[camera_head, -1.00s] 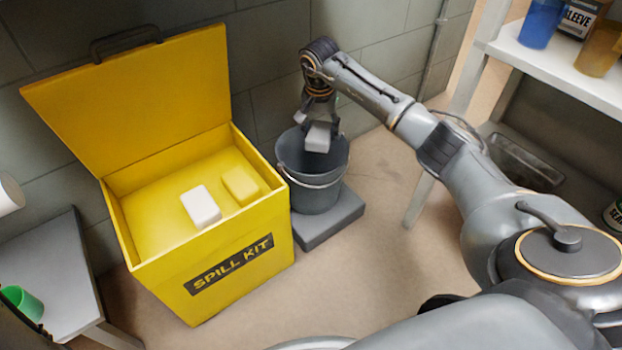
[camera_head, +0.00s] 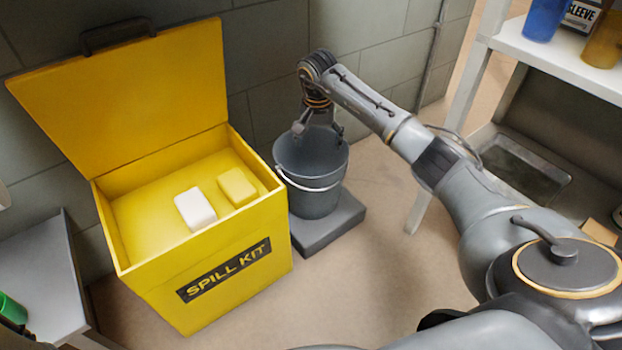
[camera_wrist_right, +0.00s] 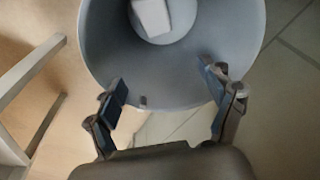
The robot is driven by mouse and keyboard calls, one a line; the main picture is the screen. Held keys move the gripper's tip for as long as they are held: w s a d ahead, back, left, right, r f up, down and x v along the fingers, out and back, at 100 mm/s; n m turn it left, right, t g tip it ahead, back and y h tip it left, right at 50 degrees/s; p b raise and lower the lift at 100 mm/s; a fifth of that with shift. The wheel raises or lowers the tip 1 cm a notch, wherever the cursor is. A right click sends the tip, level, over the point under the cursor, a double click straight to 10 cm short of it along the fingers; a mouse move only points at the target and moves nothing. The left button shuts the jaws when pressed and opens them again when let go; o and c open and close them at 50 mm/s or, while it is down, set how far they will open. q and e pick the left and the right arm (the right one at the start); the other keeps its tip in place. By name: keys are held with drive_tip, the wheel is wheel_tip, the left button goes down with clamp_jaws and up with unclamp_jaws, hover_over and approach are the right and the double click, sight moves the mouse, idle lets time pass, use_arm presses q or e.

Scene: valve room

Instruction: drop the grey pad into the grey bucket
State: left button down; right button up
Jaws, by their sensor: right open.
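The grey bucket (camera_head: 311,196) stands on a grey block beside the yellow spill kit box. My right gripper (camera_head: 318,131) is above the bucket's rim, with its fingers apart and empty. In the right wrist view the open gripper (camera_wrist_right: 165,95) shows over the bucket (camera_wrist_right: 215,60). The grey pad (camera_wrist_right: 152,16) lies inside at the bucket's bottom, looking pale there and cut off by the top of the picture. The pad is hidden by the bucket wall in the head view. My left gripper is not in view.
The open yellow spill kit box (camera_head: 236,270) holds a white pad (camera_head: 195,209) and a yellow pad (camera_head: 237,187). Its raised lid (camera_head: 130,100) stands left of my right gripper. A white shelf (camera_head: 560,70) with bottles is at the right. Floor in front is clear.

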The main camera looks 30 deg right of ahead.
wheel_tip(320, 180, up, 12)
drive_tip(key=s+a, duration=0.1)
drive_tip(key=shift+s, duration=0.2)
drive_tip(key=shift+a+f, duration=0.1)
drive_tip(key=shift+f, duration=0.05)
idle(0.5)
